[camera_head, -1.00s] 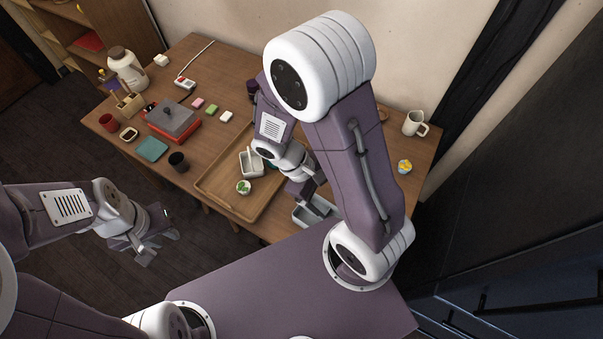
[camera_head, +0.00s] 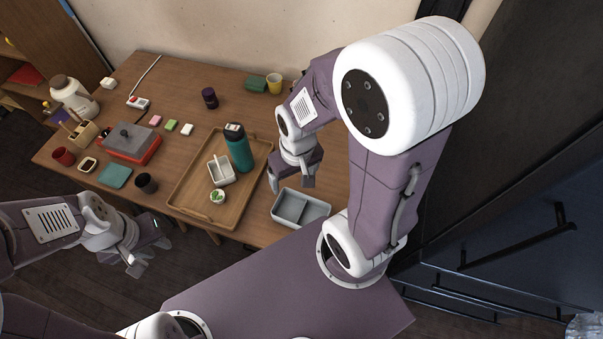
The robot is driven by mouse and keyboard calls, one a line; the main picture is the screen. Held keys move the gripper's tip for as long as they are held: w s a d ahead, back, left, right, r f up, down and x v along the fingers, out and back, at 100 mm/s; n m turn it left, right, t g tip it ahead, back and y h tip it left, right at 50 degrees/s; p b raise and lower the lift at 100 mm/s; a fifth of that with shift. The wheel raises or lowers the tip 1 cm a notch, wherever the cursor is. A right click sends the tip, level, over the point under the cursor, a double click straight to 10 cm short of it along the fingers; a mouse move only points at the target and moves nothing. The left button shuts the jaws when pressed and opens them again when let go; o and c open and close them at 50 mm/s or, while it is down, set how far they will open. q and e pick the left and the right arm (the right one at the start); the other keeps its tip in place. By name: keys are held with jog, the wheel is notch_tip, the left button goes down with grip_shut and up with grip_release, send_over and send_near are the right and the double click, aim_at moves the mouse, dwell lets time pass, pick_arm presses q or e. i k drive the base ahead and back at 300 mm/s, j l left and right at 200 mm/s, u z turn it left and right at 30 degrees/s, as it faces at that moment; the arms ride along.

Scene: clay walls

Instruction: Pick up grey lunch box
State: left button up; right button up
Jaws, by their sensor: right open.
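The grey lunch box (camera_head: 288,208) is an open, divided tray near the front edge of the wooden table, right of the wooden tray. My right gripper (camera_head: 291,184) is open and empty, pointing down just behind the box in the picture, apparently above the table. Its fingers look apart from the box. The box's front right corner is close to my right arm. My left gripper (camera_head: 150,258) is open and empty, low at the left, off the table's front edge.
A wooden tray (camera_head: 180,192) holds a teal bottle (camera_head: 240,152), a white divided dish (camera_head: 222,176) and a small plant cup (camera_head: 217,196). A red-based grill (camera_head: 130,143), a dark cup (camera_head: 146,183) and a yellow cup (camera_head: 275,83) stand on the table (camera_head: 190,95).

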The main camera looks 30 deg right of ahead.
aim_at(293, 209)
jog(key=z, duration=0.35)
jog(key=k+z, duration=0.15)
jog(key=z, duration=0.25)
jog(key=k+z, duration=0.1)
jog(key=z, duration=0.25)
jog(key=k+j+z, duration=0.15)
jog(key=j, duration=0.25)
jog(key=k+j+z, duration=0.15)
jog(key=j, duration=0.25)
jog(key=k+j+z, duration=0.15)
jog(key=j, duration=0.25)
jog(key=k+j+z, duration=0.15)
jog(key=j, duration=0.2)
jog(key=k, duration=0.1)
